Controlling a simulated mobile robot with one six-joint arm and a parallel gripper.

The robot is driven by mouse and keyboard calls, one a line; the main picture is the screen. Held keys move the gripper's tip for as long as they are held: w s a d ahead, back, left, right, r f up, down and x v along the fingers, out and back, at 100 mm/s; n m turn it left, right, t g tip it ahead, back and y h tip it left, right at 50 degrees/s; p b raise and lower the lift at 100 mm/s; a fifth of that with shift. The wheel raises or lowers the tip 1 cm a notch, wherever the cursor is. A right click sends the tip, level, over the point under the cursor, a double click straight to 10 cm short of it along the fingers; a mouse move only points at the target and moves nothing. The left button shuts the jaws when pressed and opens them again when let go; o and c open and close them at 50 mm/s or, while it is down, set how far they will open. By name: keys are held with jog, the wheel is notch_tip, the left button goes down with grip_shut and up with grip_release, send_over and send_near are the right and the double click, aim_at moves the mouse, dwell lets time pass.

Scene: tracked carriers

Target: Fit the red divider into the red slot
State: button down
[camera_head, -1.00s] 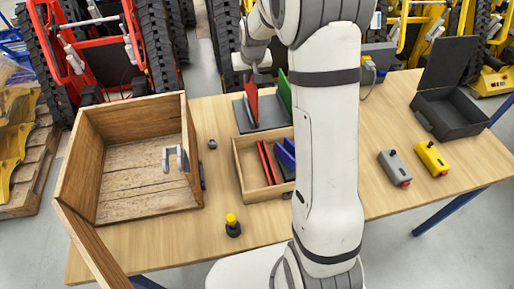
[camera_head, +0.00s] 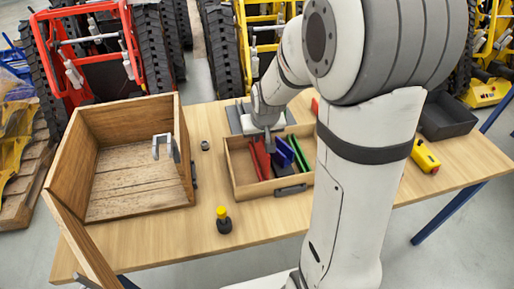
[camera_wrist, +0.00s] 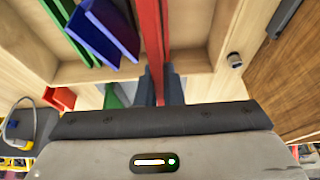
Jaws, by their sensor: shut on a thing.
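My gripper (camera_head: 267,130) is over the left part of the wooden tray, pointing down. In the wrist view its fingers (camera_wrist: 165,85) are shut on the red divider (camera_wrist: 154,45), a thin upright plate. The red slot (camera_head: 258,164) is a pair of red strips at the tray's left side. The divider is at or just above these strips. Gripper and overlap hide its lower edge, so I cannot tell whether it sits between them. Blue plates (camera_head: 284,153) stand to the right of the red slot, with green strips (camera_head: 298,150) beyond.
The wooden tray (camera_head: 282,190) stands on the table before a grey rack (camera_head: 236,117). An open wooden crate (camera_head: 75,150) is to the left. A yellow-topped button (camera_head: 223,221) stands in front. A yellow control box (camera_head: 425,157) lies to the right, near a dark bin (camera_head: 447,118).

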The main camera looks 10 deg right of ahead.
aim_at(259, 146)
jog(key=shift+f, duration=1.8)
jog(key=shift+f, duration=0.1)
jog(key=shift+f+b, duration=0.15)
jog(key=shift+b, duration=0.15)
jog(key=c, duration=1.6)
grip_release()
jog(key=shift+o, duration=0.2)
